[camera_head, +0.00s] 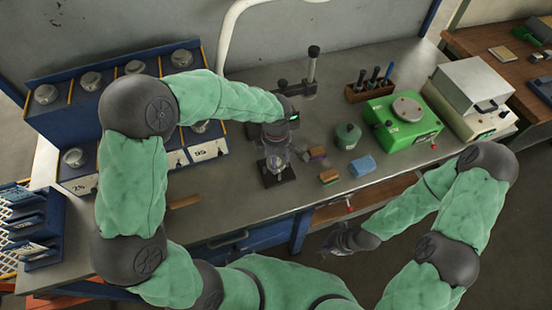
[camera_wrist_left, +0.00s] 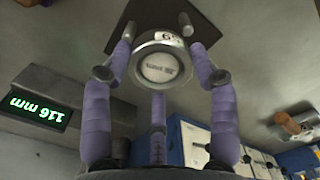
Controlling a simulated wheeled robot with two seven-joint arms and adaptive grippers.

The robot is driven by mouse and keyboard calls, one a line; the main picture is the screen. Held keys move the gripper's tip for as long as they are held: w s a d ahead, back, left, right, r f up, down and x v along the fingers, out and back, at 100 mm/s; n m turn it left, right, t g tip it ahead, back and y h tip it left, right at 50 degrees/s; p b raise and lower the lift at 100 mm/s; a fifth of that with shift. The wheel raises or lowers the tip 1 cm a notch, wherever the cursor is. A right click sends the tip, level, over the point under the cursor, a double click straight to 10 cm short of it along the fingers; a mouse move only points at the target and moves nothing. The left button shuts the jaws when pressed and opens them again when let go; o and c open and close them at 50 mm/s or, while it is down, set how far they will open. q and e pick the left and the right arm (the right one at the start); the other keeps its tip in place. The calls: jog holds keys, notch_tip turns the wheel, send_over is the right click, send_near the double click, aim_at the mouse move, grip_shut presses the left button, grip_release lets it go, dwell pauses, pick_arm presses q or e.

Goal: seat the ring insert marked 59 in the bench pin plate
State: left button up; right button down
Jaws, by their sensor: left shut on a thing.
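A metal ring insert (camera_wrist_left: 160,66) with a white number label sits between the fingers of my left gripper (camera_wrist_left: 160,50) in the left wrist view. The label appears inverted and its digits look like 59. My left gripper (camera_head: 277,160) is shut on this insert and points down over the dark square pin plate (camera_head: 286,178) on the bench. The plate (camera_wrist_left: 205,22) also shows behind the fingertips.
A blue rack (camera_head: 60,125) with several round metal pieces and number labels stands left. Coloured blocks (camera_head: 328,175), a blue sponge (camera_head: 362,166), a green jar (camera_head: 347,135) and a green device (camera_head: 403,121) lie right of the plate. A stand (camera_head: 312,65) is behind it.

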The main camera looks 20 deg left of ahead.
pick_arm(q)
jog(key=shift+w+f+b, duration=0.1)
jog(key=shift+f+b, duration=0.15)
jog(key=shift+b, duration=0.1)
dwell(0.6)
jog(key=shift+s+f+b, duration=0.25)
jog(key=shift+f+b, duration=0.05)
jog(key=shift+f, duration=0.1)
jog(key=shift+s+f, duration=0.25)
jog(key=shift+f, duration=0.1)
jog(key=o, duration=1.4)
jog(key=shift+w+f, duration=0.15)
jog(key=shift+w, duration=0.15)
